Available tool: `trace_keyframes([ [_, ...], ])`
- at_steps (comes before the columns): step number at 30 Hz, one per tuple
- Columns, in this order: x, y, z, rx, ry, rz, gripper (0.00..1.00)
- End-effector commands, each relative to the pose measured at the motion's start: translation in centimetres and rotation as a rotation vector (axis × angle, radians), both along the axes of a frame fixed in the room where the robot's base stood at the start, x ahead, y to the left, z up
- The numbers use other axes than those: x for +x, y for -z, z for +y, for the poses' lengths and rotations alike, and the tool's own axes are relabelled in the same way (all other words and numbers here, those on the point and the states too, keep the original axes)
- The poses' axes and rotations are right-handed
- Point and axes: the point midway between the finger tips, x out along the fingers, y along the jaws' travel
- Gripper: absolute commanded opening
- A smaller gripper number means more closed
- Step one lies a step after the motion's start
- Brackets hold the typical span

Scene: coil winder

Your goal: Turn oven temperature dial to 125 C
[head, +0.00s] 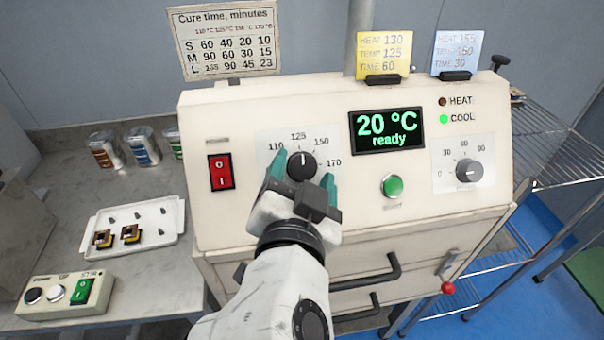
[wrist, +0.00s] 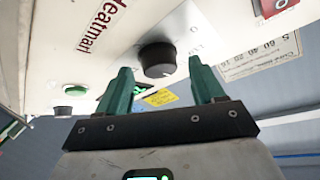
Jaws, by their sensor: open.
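The black temperature dial (head: 301,166) is on the cream oven panel, under marks for 110, 125, 150 and 170. Its white pointer line stands nearly straight up, at about 125. My gripper (head: 303,169) is open in front of the dial, with one green finger to its left and one to its lower right. In the wrist view the dial (wrist: 156,57) shows between the open fingers (wrist: 159,66), with a gap on both sides, so nothing is held. The display (head: 387,131) reads 20 °C, ready.
A red switch (head: 221,172) is left of the dial. A green button (head: 392,186) and the time dial (head: 469,170) are to the right. The COOL lamp (head: 444,119) is lit green. Drawer handles (head: 366,273) stick out below. A white tray (head: 150,249) lies on the left bench.

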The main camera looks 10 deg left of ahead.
Motion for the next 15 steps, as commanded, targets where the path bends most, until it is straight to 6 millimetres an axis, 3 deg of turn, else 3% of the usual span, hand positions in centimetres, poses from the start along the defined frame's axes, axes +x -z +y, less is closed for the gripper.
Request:
trace_keyframes([
  [5, -2.1, -0.1, 0.1, -0.001, -0.004, 0.0, 0.68],
  [15, -8.4, -0.9, 0.0, 0.001, -0.005, 0.002, 0.68],
])
